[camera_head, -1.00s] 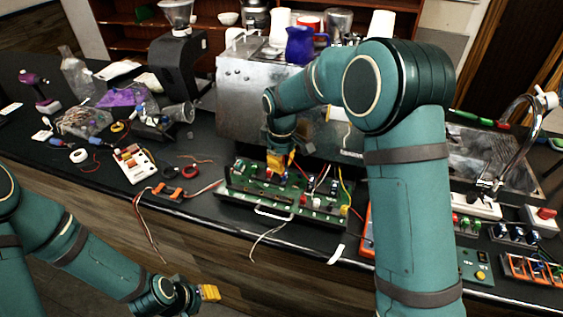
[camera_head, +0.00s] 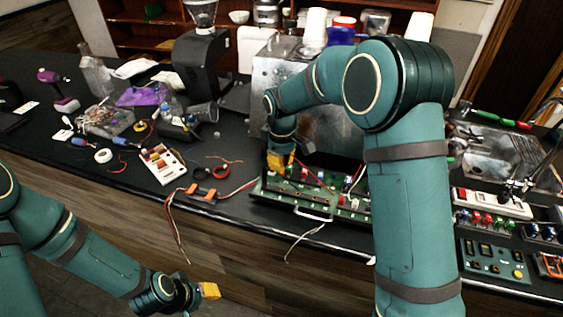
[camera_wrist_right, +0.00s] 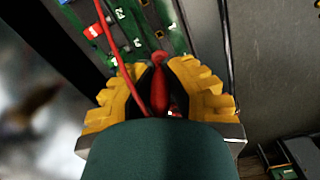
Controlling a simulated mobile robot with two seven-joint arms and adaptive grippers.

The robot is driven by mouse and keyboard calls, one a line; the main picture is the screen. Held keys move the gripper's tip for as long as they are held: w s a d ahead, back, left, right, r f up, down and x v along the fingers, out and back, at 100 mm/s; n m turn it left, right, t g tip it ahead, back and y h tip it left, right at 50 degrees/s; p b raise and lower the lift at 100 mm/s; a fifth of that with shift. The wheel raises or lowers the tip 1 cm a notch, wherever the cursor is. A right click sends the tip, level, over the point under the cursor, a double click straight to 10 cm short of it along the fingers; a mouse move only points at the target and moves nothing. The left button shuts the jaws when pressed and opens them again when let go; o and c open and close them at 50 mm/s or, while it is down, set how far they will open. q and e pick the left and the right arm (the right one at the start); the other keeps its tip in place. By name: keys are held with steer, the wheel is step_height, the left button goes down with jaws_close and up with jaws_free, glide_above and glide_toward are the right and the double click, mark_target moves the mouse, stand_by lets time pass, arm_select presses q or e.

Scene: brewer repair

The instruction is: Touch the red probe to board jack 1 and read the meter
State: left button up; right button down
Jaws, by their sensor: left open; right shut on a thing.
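My right gripper (camera_head: 281,160) is shut on the red probe (camera_wrist_right: 160,92), seen between its yellow fingers in the right wrist view. It is over the back left part of the green circuit board (camera_head: 293,190) in its metal tray. The wrist view shows the board (camera_wrist_right: 125,28) just beyond the probe's end; I cannot tell whether the tip touches it or which jack lies under it. A red lead runs along the probe's left. My left gripper (camera_head: 209,290) is open and empty, low in front of the bench. I cannot make out the meter or its display.
The steel brewer body (camera_head: 275,75) stands behind the board. A white connector block (camera_head: 163,163) and orange clips (camera_head: 202,192) with loose wires lie left of it. A green panel (camera_head: 490,262) and a red-and-white strip (camera_head: 490,203) lie right. My right arm hides the bench middle.

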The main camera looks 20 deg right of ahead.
steer(key=shift+d+f+b, duration=0.1)
steer(key=shift+f+b, duration=0.3)
steer(key=shift+f, duration=0.25)
step_height(320, 180, down, 4)
steer(key=b, duration=0.3)
steer(key=shift+f, duration=0.25)
steer(key=shift+r, duration=0.15)
steer(key=shift+f, duration=0.75)
stand_by(1.5)
stand_by(1.7)
steer(key=c, duration=1)
jaws_free()
steer(key=shift+c, duration=0.2)
step_height(320, 180, up, 12)
steer(key=shift+r, duration=0.1)
